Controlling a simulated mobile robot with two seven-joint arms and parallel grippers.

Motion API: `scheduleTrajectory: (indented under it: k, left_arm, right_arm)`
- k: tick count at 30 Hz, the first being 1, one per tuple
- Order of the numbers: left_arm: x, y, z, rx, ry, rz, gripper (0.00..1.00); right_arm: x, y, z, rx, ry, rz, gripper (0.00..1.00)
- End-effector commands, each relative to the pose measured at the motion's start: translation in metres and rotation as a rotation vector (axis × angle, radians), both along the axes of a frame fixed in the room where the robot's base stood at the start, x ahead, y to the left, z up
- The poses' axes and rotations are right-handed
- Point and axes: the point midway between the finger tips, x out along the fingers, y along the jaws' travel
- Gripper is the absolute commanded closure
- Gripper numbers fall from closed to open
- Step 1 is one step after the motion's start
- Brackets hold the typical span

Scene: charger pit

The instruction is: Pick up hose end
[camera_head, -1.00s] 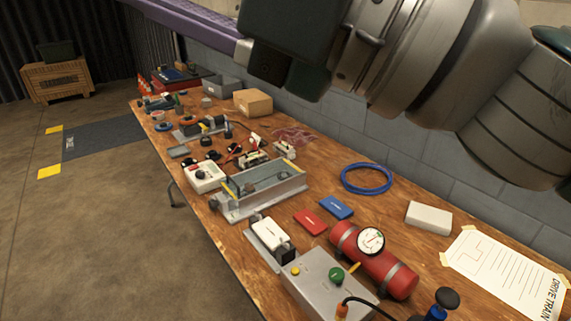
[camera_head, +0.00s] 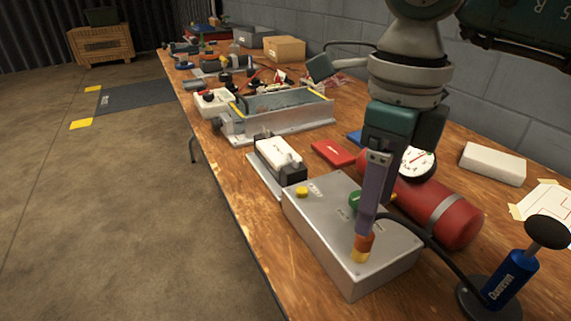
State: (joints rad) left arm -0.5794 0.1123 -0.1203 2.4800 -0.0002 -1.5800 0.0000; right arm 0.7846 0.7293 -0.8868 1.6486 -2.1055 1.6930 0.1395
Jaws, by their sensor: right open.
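The hose end (camera_head: 360,254), an orange and yellow fitting, is at the near end of the silver box's top (camera_head: 325,215). A black hose (camera_head: 425,240) curves from it to the blue hand pump (camera_head: 508,280) at the lower right. My right gripper (camera_head: 367,228) is open and points down from above. Its fingers line up one behind the other, with their tips at the upper part of the hose end. I cannot tell whether they touch it. The fingers partly hide the green knob (camera_head: 355,200). My left gripper is not in view.
A red cylinder (camera_head: 450,215) with a gauge (camera_head: 418,163) lies right of my gripper. A metal tray (camera_head: 285,110), a white-topped device (camera_head: 280,157) and a red card (camera_head: 333,152) sit farther back. A white block (camera_head: 492,163) is near the wall. The floor at left is open.

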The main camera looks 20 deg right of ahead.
Motion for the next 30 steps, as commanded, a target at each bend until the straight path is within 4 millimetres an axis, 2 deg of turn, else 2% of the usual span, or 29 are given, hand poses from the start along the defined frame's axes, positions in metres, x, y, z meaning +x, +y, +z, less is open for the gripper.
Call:
scheduleTrajectory:
  k: [5, 13, 16, 22, 23, 30]
  left_arm:
    - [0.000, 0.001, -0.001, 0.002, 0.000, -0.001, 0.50]
    - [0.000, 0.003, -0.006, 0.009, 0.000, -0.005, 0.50]
    - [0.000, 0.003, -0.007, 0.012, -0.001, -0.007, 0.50]
    - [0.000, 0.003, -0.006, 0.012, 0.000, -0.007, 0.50]
    - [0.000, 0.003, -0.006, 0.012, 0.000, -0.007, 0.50]
    - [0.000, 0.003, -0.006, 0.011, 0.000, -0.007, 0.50]
  right_arm:
    - [0.000, 0.001, -0.017, 0.003, 0.002, 0.001, 0.35]
    - [0.000, 0.003, -0.058, 0.003, 0.002, 0.000, 0.35]
    - [0.000, 0.003, -0.065, 0.003, 0.002, 0.002, 0.35]
    - [0.000, 0.003, -0.065, 0.004, 0.000, 0.003, 0.35]
    - [0.000, 0.003, -0.065, 0.004, 0.000, 0.003, 0.36]
    - [0.000, 0.003, -0.065, 0.004, 0.000, 0.002, 0.63]
